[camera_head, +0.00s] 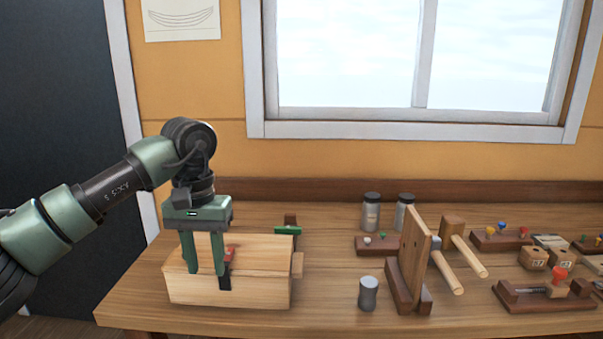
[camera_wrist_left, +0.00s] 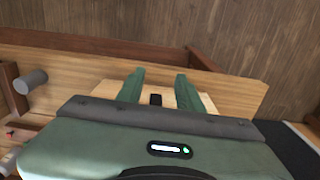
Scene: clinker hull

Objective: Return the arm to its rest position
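My left gripper (camera_head: 204,271) reaches down from the left at the pale wooden box (camera_head: 255,291) on the bench. Its two green fingers are apart with nothing held between them. In the left wrist view, the fingers (camera_wrist_left: 159,93) also stand apart, with pale wood and a small black part beyond them. A black and red clamp-like piece (camera_head: 226,270) sits at the box just right of the fingers. I cannot tell whether the fingers touch the box. My right gripper is in neither view.
The wooden bench (camera_head: 330,317) holds a grey cylinder (camera_head: 368,293), an upright board (camera_head: 413,258), a mallet (camera_head: 465,252), two jars, one of them a grey jar (camera_head: 371,213), and several small tool blocks at right. A window (camera_head: 415,128) and wall stand behind. A dark door is at left.

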